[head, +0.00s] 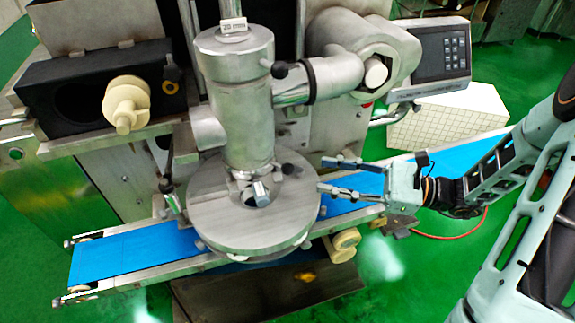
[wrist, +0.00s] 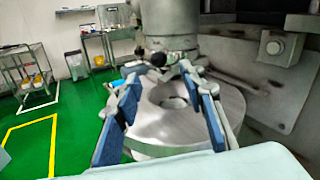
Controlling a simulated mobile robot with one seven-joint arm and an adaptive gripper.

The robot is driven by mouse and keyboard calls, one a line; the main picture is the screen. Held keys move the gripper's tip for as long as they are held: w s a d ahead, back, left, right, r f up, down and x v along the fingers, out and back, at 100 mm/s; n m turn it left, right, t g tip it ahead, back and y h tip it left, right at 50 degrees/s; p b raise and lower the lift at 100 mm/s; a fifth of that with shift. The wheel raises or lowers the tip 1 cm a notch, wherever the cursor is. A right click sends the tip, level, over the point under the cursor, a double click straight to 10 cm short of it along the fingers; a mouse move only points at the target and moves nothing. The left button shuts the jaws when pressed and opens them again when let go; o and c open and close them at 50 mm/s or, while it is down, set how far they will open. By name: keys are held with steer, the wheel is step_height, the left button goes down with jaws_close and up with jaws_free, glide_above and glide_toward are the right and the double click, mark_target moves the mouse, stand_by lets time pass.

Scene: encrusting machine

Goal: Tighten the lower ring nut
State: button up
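The encrusting machine's upright metal cylinder (head: 238,105) stands above a wide round metal disc (head: 225,215). A small bracket-like fitting (head: 259,194) shows at the cylinder's foot. I cannot tell for certain which part is the lower ring nut. My gripper (head: 322,174) is open and empty, to the right of the disc, with its fingers pointing left towards it. In the wrist view, my gripper (wrist: 160,76) has its two blue-padded fingers spread, and the disc (wrist: 165,128) with its central hole shows between them. The cylinder's foot (wrist: 168,43) is beyond the fingertips.
A blue conveyor belt (head: 125,254) runs beneath the disc. A side pipe (head: 335,78) and a control panel (head: 442,55) are at upper right. A black knob (head: 288,168) projects near the disc's rim. Green floor (head: 420,270) is open at lower right.

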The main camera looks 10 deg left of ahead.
mark_target(288, 169)
steer(key=a+p, duration=0.1)
steer(key=a, duration=0.8)
steer(key=shift+s+a, duration=0.1)
steer(key=shift+a, duration=0.2)
